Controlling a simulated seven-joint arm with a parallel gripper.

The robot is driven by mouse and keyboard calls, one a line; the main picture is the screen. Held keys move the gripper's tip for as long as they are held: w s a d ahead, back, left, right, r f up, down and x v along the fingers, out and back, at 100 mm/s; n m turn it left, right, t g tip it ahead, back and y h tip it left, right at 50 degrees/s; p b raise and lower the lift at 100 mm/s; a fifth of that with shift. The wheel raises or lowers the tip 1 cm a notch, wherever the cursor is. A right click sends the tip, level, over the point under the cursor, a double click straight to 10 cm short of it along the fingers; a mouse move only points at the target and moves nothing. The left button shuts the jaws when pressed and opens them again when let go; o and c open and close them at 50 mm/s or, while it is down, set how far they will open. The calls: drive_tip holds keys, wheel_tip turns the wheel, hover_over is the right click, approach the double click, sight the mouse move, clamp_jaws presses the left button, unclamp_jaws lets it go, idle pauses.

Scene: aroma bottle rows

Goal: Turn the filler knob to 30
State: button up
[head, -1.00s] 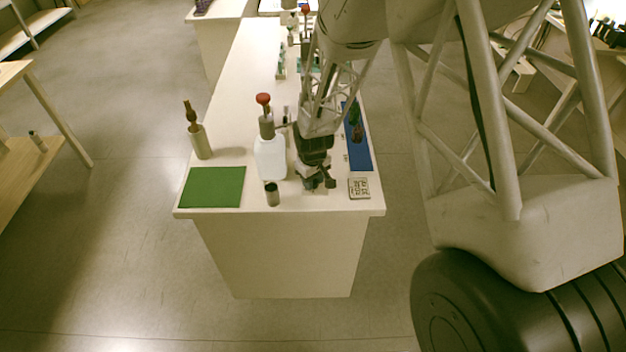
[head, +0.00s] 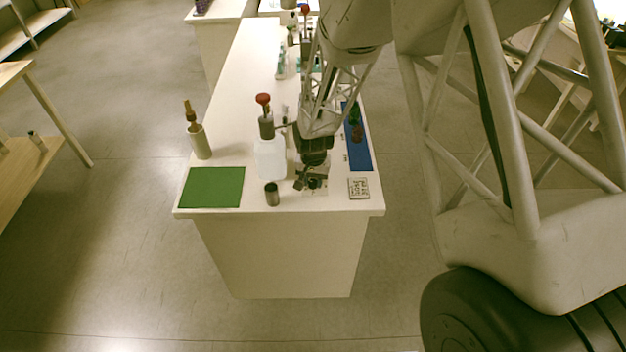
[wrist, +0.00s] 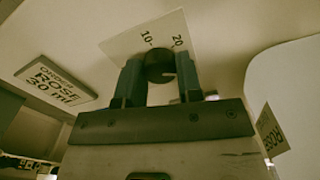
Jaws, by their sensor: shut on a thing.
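The filler knob (wrist: 160,64) is a dark round knob in the wrist view, in front of a pale dial plate (wrist: 122,46). The marks 10 and 20 show on the plate above it. No 30 mark is visible, and I cannot tell the exact setting. My gripper (wrist: 158,72) is shut on the knob, one finger on each side. In the head view my gripper (head: 312,181) is low at the near end of the white bench, right of the white filler bottle (head: 270,160); the knob is not clear there. An order card (wrist: 54,82) reads ROSE 30 ml.
The white bottle, with a red-topped pump (head: 263,99), stands close to my gripper. A small dark cup (head: 272,194), a green mat (head: 212,188), a holder with a brown dropper (head: 200,142) and a blue strip (head: 358,150) are on the bench (head: 230,115).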

sight(313, 182)
drive_tip(key=shift+m, duration=0.5)
drive_tip(key=o, duration=0.9)
drive_tip(key=shift+r, duration=0.15)
drive_tip(key=shift+r, duration=3.75)
drive_tip(key=shift+r, duration=0.1)
